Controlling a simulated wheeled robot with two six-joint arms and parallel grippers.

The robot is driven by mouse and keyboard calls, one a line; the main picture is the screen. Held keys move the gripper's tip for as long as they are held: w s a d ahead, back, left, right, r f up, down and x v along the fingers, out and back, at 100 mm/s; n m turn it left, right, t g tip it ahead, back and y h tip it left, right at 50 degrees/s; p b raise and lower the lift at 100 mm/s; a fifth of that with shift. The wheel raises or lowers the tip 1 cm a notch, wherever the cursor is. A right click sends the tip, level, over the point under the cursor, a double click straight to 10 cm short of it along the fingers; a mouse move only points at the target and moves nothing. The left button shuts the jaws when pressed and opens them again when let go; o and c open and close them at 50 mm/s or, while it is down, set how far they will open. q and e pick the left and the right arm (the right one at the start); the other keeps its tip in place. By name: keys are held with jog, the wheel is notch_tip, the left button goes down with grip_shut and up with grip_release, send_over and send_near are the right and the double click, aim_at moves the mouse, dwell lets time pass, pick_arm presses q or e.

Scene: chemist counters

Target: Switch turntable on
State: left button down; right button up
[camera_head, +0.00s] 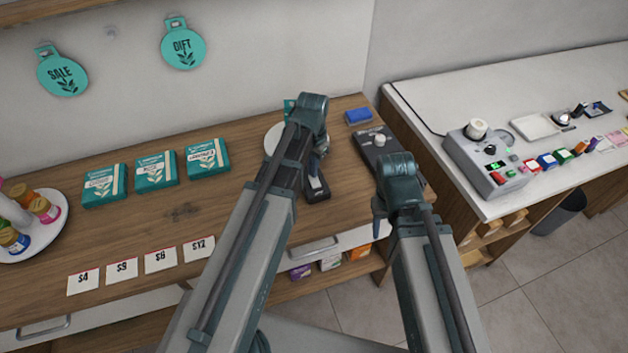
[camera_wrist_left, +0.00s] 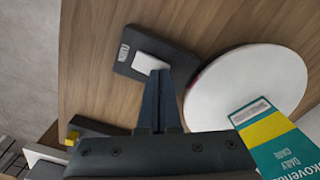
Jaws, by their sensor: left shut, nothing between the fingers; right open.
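The turntable is a white round disc (camera_wrist_left: 243,85) beside a black switch box (camera_wrist_left: 140,40) with a white rocker (camera_wrist_left: 152,63). A teal and yellow carton (camera_wrist_left: 280,145) is on or over its edge. In the head view, the turntable (camera_head: 271,138) is partly hidden by my left arm, and the switch box (camera_head: 318,192) lies to its lower right. My left gripper (camera_wrist_left: 158,74) is shut and empty, its tips at the rocker's edge; I cannot tell if they touch. It also shows in the head view (camera_head: 318,173). My right gripper (camera_head: 378,212) is open and empty, right of the switch box.
A dark device with a white knob (camera_head: 383,146) and a blue object (camera_head: 358,116) lie near the wooden counter's right end. Teal boxes (camera_head: 155,170), price cards (camera_head: 160,259) and a white round tray (camera_head: 50,236) of bottles are left. A grey machine (camera_head: 470,160) stands on the white counter.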

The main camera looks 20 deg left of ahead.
pick_arm(q)
jog(key=shift+f+b, duration=0.3)
jog(key=shift+f, duration=0.05)
jog(key=shift+r, duration=0.15)
notch_tip(320, 180, up, 7)
jog(key=p, duration=0.7)
dwell(0.4)
jog(key=shift+s+d, duration=0.1)
jog(key=s+d+n+y, duration=0.1)
jog(key=s+d, duration=0.9)
jog(key=s, duration=0.4)
jog(key=shift+d+f, duration=0.15)
jog(key=shift+f, duration=0.15)
jog(key=shift+s, duration=0.15)
